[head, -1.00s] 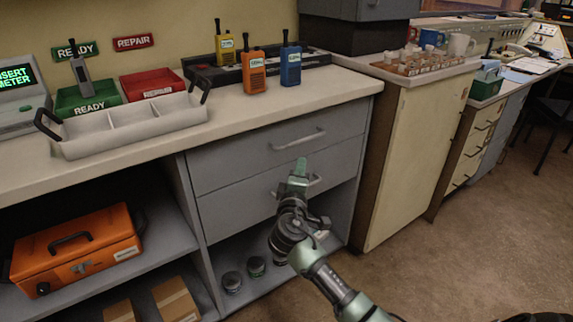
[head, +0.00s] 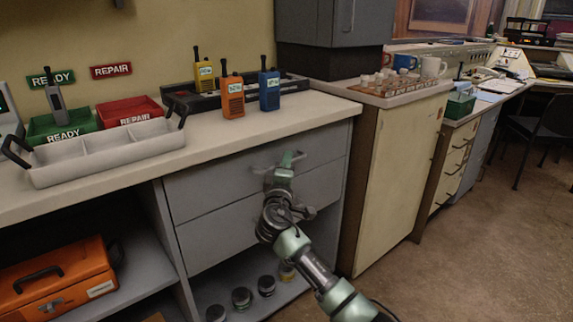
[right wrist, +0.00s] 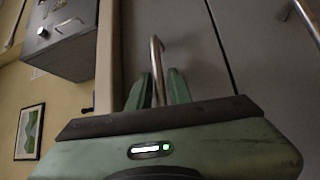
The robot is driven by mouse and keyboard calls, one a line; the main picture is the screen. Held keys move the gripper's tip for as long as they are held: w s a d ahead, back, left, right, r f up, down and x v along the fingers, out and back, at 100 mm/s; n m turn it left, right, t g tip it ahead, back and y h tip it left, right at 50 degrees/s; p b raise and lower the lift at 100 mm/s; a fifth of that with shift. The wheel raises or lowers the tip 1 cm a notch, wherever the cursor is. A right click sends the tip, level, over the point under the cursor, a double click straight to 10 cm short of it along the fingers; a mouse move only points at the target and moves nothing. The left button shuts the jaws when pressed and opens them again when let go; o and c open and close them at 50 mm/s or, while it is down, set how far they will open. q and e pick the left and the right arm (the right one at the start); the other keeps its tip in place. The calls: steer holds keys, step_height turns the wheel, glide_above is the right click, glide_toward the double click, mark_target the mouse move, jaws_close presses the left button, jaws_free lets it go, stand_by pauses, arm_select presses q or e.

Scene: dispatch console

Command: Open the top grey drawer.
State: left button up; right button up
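The top grey drawer (head: 215,185) is under the counter in the head view, its front flush with the cabinet. Its metal bar handle (head: 262,169) is partly hidden by my right gripper (head: 287,160). In the right wrist view the handle (right wrist: 156,58) runs between the two green fingers of my right gripper (right wrist: 160,85), one finger on each side. The gaps between bar and fingers are very small, and I cannot tell whether the fingers touch it. My left gripper is not in view.
A second grey drawer (head: 215,238) lies below, above an open shelf with several small round jars. The counter (head: 210,150) above holds a white divided tray (head: 105,155) and handheld radios. A cream cabinet (head: 395,190) stands to the right.

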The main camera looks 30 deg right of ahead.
steer(key=shift+c, duration=0.3)
jaws_close()
steer(key=shift+f, duration=0.1)
stand_by(1.0)
